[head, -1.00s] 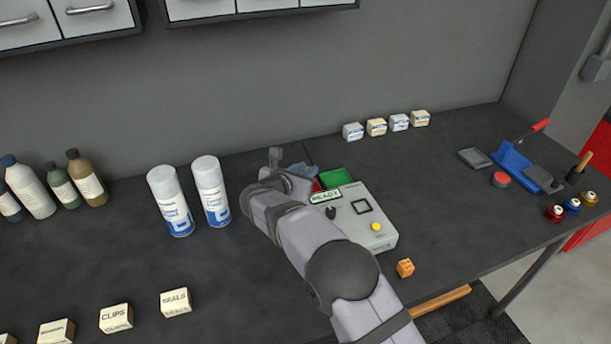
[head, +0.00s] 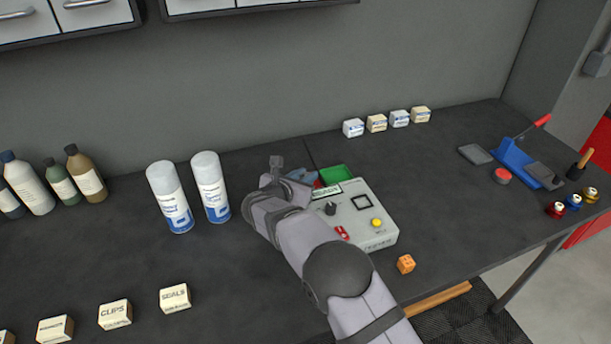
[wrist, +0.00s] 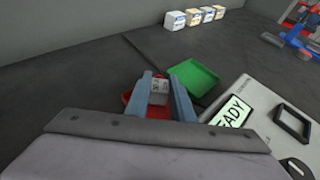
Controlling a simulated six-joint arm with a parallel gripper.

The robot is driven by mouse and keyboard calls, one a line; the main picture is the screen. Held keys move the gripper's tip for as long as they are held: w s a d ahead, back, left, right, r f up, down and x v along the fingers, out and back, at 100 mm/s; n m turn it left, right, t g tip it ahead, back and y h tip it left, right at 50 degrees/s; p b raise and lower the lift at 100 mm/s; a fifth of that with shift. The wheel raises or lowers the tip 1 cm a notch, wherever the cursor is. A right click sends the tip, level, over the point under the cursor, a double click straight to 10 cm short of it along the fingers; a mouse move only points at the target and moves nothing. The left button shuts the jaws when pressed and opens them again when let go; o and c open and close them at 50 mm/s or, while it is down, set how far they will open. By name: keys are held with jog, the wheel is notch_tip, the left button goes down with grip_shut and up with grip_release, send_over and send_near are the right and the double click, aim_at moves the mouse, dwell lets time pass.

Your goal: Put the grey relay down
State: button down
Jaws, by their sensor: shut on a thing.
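My gripper (wrist: 160,84) is shut on the grey relay (wrist: 159,92), a small light block with dark lettering on its face. The relay sits between the two blue-grey fingers in the wrist view, in front of the red tray (wrist: 128,98). I cannot tell whether it touches the tray floor. In the head view my gripper (head: 302,177) is over the tray area behind the tester, and my arm hides the relay and most of the red tray.
The green tray (wrist: 192,78) lies right beside the red one. The grey tester (head: 375,222) with its READY display stands close to the right. Two spray cans (head: 211,188) stand to the left. An orange cube (head: 405,264) lies in front of the tester.

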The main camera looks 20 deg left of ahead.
jog(key=c, duration=1.6)
grip_release()
jog(key=shift+o, duration=0.3)
jog(key=shift+f, duration=0.1)
jog(key=shift+d, duration=0.1)
jog(key=shift+r+p, duration=0.55)
jog(key=shift+p, duration=0.15)
jog(key=b+v, duration=0.3)
jog(key=v, duration=0.9)
jog(key=shift+r, duration=0.15)
